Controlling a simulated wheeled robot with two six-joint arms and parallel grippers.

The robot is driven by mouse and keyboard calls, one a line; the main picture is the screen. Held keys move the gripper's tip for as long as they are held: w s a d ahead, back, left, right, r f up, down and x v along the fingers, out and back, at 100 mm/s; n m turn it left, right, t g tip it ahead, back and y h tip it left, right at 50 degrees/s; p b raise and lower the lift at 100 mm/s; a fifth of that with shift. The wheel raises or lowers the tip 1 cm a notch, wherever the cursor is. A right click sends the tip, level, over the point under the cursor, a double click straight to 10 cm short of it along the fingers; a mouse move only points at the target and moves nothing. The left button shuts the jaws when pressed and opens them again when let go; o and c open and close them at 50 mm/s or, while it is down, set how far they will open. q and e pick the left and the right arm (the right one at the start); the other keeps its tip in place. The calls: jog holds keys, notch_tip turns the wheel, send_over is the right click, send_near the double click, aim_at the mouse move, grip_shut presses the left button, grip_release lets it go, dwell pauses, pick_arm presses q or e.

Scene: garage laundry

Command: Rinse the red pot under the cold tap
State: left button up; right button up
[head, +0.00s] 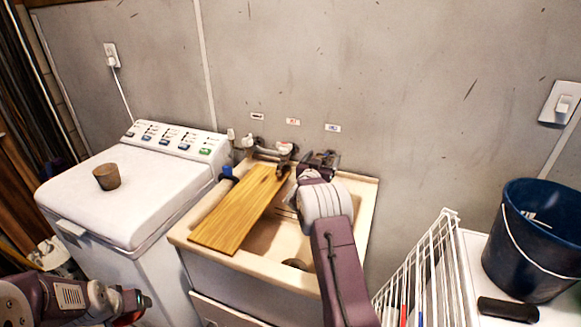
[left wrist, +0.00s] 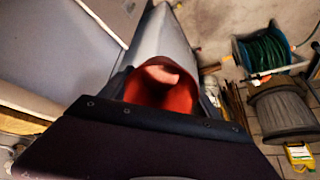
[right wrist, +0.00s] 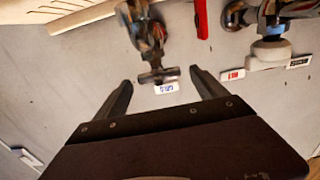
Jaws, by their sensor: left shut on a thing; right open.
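The red pot (left wrist: 176,98) is in my left gripper (left wrist: 165,110), its open mouth toward the left wrist camera; a pinkish patch shows inside. In the head view a bit of its red (head: 128,319) shows at my left gripper (head: 141,301), low at the left beside the washer. Three wall labels hang above the taps: black (head: 257,117), red (head: 293,122) and blue (head: 333,128). My right gripper (head: 320,160) is open at the tap below the blue label. In the right wrist view that tap's handle (right wrist: 157,75) lies between the two fingers, contact unclear.
A wooden board (head: 238,212) lies across the left part of the sink (head: 182,238); the right part of the basin is open. A brown cup (head: 107,176) stands on the washer (head: 135,215). A white wire rack (head: 425,262) and a dark blue bucket (head: 530,240) are at right.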

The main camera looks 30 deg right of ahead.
jog(key=b+v, duration=0.9)
jog(key=b, duration=0.1)
jog(key=shift+s+a, duration=0.2)
jog(key=shift+a, duration=0.05)
jog(key=shift+r, duration=0.15)
